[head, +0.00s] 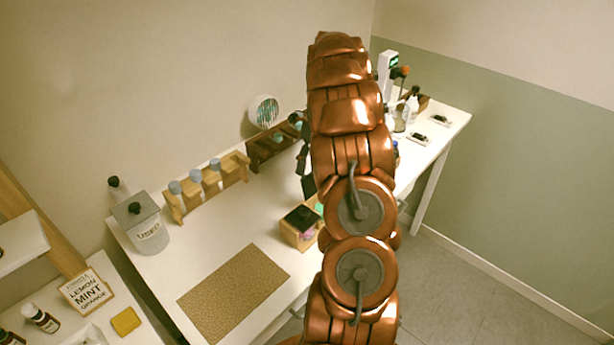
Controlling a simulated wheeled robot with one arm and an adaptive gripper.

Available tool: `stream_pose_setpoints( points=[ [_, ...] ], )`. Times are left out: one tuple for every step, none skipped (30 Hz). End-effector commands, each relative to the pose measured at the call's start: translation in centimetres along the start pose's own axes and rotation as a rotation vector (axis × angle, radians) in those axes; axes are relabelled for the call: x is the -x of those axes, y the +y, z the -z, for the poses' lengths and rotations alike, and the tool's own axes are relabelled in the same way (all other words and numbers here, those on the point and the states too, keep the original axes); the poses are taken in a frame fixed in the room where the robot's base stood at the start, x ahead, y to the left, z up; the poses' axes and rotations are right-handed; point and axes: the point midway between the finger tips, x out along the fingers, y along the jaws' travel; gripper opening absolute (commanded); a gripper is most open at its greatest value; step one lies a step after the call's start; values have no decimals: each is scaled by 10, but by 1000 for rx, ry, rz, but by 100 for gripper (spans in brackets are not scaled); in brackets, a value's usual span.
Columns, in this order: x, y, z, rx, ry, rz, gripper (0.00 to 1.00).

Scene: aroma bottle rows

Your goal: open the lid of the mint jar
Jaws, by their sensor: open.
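No jar in the head view carries a mint label that I can read. A white jar (149,232) marked "USED" stands at the table's left end, with a grey lid and black knob. A small wooden box (297,236) with a dark top sits near the table's middle, and a pale green patch shows beside it, partly behind my arm. My gripper (305,172) shows only as dark parts at the left edge of my copper arm, above and behind this box. It is open; most of it is hidden, and I see nothing held.
A wooden rack (212,190) holds grey-topped bottles; a darker rack (268,149) stands behind. A brown mat (234,293) lies in front. A sign (87,291) reading lemon, mint, orange stands lower left. Bottles and brushes crowd the table's far right end.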

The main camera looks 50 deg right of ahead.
Motion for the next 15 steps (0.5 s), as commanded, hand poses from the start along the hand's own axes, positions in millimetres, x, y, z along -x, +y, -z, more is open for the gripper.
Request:
stream_pose_setpoints(
  points=[
    [8, -1, -1, 1, -5, 3, 55],
    [12, -1, -1, 1, -5, 5, 55],
    [18, -1, -1, 0, -4, 6, 55],
    [22, -1, -1, 1, -3, 4, 55],
    [25, 0, -1, 2, -2, 3, 55],
    [30, 0, -2, 3, -2, 3, 55],
    [33, -1, -2, 3, -3, 3, 55],
    [37, -1, -2, 2, -4, 4, 55],
    [42, -1, -1, 1, -3, 4, 55],
    [46, -1, -1, 0, -2, 3, 55],
    [49, -1, 0, -1, -2, 2, 55],
    [52, -1, -1, 0, -2, 2, 55],
    [55, -1, -1, 1, -2, 2, 55],
    [58, -1, -2, 2, -2, 2, 55],
    [61, -1, -2, 2, -2, 2, 55]
  ],
)
